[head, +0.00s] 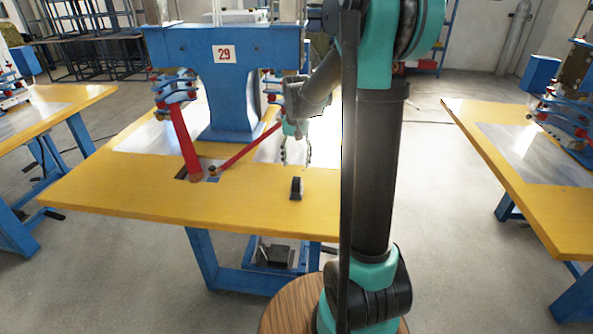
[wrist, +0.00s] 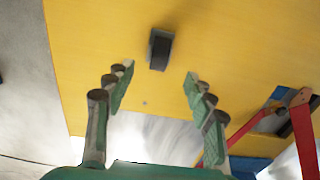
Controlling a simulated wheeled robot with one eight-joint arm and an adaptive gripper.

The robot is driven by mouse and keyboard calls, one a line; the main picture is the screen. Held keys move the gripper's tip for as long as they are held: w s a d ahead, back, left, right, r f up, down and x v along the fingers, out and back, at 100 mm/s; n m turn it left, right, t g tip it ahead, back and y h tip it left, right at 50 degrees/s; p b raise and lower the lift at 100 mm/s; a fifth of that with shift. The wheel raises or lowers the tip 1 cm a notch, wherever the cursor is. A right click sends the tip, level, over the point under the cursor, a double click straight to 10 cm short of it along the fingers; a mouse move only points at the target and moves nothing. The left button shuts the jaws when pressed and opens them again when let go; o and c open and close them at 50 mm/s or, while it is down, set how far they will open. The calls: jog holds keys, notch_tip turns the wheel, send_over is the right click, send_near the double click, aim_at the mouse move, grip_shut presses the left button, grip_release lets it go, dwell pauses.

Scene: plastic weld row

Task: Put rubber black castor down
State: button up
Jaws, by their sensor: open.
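The black rubber castor (head: 296,188) stands on the yellow tabletop (head: 250,205) near its front edge, right of the red lever. In the wrist view the castor (wrist: 160,50) sits beyond the fingertips, roughly centred between them, with clear space around it. My gripper (wrist: 157,82) is open and empty, its two green fingers spread apart.
A blue machine marked 29 (head: 228,85) stands on the table, with red levers (head: 183,140) reaching forward. A bright metal plate lies in the tabletop. Other yellow tables stand at left (head: 50,108) and right (head: 520,170). The tabletop's front left is clear.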

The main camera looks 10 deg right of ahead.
jog(key=shift+s+r, duration=0.15)
jog(key=shift+r, duration=0.3)
jog(key=s+d+f+n+t, duration=0.1)
jog(key=s+d, duration=0.1)
jog(key=s, duration=0.7)
jog(key=shift+s+f+t, duration=0.3)
jog(key=shift+f+t, duration=0.1)
jog(key=shift+o, duration=0.8)
jog(key=s+d+f+n+t, duration=0.1)
jog(key=s+f, duration=0.1)
jog(key=s, duration=0.4)
jog(key=s+f+n+t, duration=0.1)
jog(key=s+f, duration=0.2)
jog(key=s, duration=0.3)
jog(key=shift+s+d+f, duration=0.35)
jog(key=shift+s, duration=0.05)
jog(key=shift+o, duration=0.7)
notch_tip(320, 180, up, 14)
jog(key=m+g, duration=0.4)
jog(key=m, duration=1.7)
send_over(297, 178)
jog(key=f, duration=1.1)
jog(key=shift+w+a, duration=0.15)
jog(key=shift+a, duration=0.25)
jog(key=shift+d+f, duration=0.2)
jog(key=shift+f, duration=1.15)
jog(key=shift+d+f, duration=0.15)
jog(key=shift+f, duration=1.2)
